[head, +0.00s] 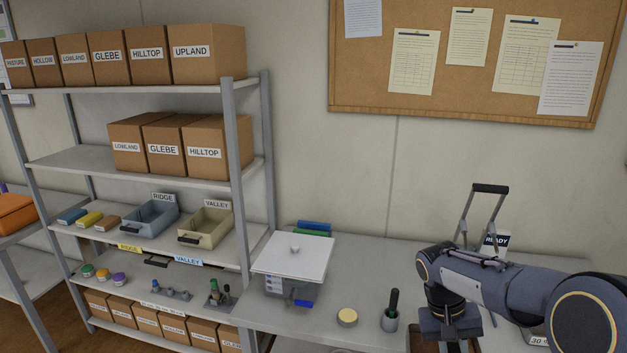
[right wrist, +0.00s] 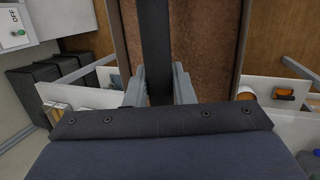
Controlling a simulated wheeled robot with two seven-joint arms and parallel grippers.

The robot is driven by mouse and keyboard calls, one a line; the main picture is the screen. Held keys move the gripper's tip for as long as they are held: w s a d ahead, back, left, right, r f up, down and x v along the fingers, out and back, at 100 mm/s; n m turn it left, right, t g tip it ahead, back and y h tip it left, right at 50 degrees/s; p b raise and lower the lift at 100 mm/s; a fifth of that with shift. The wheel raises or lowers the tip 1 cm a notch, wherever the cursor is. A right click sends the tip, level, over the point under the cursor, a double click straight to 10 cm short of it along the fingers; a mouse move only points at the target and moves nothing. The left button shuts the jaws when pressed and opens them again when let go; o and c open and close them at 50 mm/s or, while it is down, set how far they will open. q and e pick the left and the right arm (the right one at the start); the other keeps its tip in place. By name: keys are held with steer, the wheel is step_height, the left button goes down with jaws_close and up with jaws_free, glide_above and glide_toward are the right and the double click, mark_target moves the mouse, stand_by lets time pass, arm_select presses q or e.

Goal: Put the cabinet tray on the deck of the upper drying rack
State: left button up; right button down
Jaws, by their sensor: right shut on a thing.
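My right arm comes in from the right in the head view, its gripper (head: 445,328) pointing down at the bottom edge. In the right wrist view the right gripper (right wrist: 158,90) has its two grey fingers closed on a dark bar. Below it is a tray (right wrist: 205,45) with a brown, soil-like surface and a pale rim; I take it for the cabinet tray. A brown bit of it shows under the gripper in the head view (head: 430,349). I cannot pick out the upper drying rack's deck. My left gripper is not in view.
A shelf unit (head: 238,180) with boxes and bins stands left. A white OFF panel (right wrist: 20,30) is beside the tray.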

steer(key=shift+n, duration=0.5)
steer(key=f, duration=0.2)
steer(key=a+f, duration=0.1)
steer(key=w+a+f+b, duration=0.1)
steer(key=f, duration=0.1)
steer(key=shift+a+f, duration=0.25)
steer(key=shift+f, duration=0.05)
steer(key=s+a+f+n+b, duration=0.1)
steer(key=a+f, duration=0.4)
steer(key=f, duration=0.5)
steer(key=shift+s+a+f+n+t+b, duration=0.15)
steer(key=shift+s+f+n+t+b, duration=0.25)
steer(key=shift+b, duration=0.2)
steer(key=shift+r, duration=0.1)
